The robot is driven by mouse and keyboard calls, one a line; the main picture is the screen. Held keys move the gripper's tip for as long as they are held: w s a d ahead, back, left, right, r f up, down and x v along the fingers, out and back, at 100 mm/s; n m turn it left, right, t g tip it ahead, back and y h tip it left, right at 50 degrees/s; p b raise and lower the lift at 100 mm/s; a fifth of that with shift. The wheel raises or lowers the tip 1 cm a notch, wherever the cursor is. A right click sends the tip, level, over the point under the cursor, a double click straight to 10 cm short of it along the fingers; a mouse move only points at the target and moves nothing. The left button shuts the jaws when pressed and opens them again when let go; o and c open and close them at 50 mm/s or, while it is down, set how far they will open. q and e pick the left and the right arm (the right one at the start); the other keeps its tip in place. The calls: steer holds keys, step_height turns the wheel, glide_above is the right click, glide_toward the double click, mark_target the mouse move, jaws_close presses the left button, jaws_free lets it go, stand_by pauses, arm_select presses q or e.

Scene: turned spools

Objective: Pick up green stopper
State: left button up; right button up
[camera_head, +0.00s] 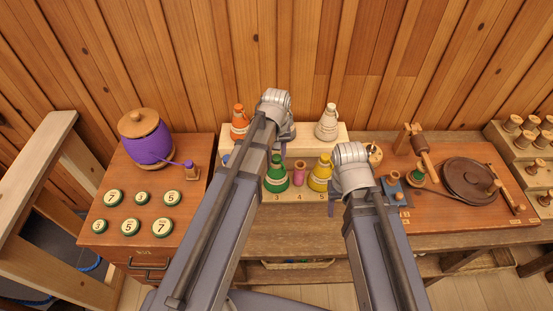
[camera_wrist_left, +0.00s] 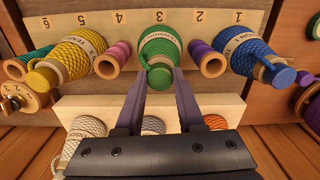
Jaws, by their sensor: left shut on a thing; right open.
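The green stopper (camera_wrist_left: 160,77) is a small rounded piece at the narrow end of the green cone spool (camera_wrist_left: 160,45) in the left wrist view. My left gripper (camera_wrist_left: 161,73) is shut on the stopper, a finger on either side. In the head view the green spool (camera_head: 276,175) stands at position 3 on the pale rack, and my left gripper (camera_head: 284,150) is over it, partly hidden by my arm. The stopper cannot be made out there. My right gripper (camera_head: 334,205) is open and empty to the right of the rack, mostly hidden by its wrist.
A yellow spool (camera_head: 320,174) and a pink spool (camera_head: 299,172) stand close by on the rack. Orange (camera_head: 239,123) and white (camera_head: 327,123) spools stand behind. A purple jar (camera_head: 147,137) is at left, a brown turntable (camera_head: 470,181) at right.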

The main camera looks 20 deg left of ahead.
mark_target(277, 157)
arm_select(q)
jaws_close()
steer(key=shift+r, duration=0.15)
step_height(277, 157, up, 10)
steer(key=p, duration=1)
